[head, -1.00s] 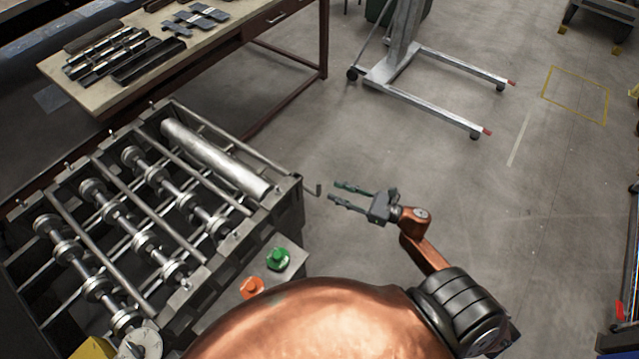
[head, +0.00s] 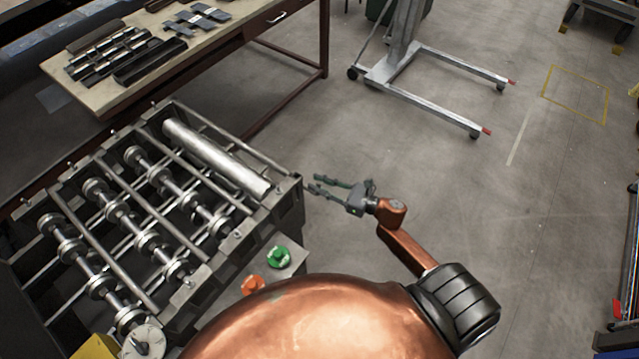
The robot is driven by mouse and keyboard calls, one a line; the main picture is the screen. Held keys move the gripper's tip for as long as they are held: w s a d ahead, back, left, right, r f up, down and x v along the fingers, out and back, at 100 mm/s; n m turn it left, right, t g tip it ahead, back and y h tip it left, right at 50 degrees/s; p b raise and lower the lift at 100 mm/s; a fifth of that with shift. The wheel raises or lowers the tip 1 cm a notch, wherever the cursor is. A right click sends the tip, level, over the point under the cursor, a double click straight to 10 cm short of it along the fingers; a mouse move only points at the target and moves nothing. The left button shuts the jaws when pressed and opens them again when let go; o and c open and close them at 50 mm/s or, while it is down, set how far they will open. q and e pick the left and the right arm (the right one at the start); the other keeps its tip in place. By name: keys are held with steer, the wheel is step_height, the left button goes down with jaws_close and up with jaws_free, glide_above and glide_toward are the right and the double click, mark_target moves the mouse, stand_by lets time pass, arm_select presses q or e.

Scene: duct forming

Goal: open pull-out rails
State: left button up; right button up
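The duct forming machine (head: 212,268) stands at the left, with rows of rollers on shafts (head: 132,226) and a long smooth cylinder (head: 215,157) near its far side. Metal rails (head: 118,247) run across its top between the rollers. My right gripper (head: 318,187) is open and empty. Its two fingers point left toward the machine's right end, close to the corner at the end of the cylinder. My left gripper is not in view.
A green button (head: 279,257) and an orange button (head: 253,285) sit on the machine's front right side. A workbench (head: 100,98) with metal parts stands behind. A wheeled lift stand (head: 430,75) is at the back. The floor (head: 500,220) at the right is clear.

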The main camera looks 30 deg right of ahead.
jaws_close()
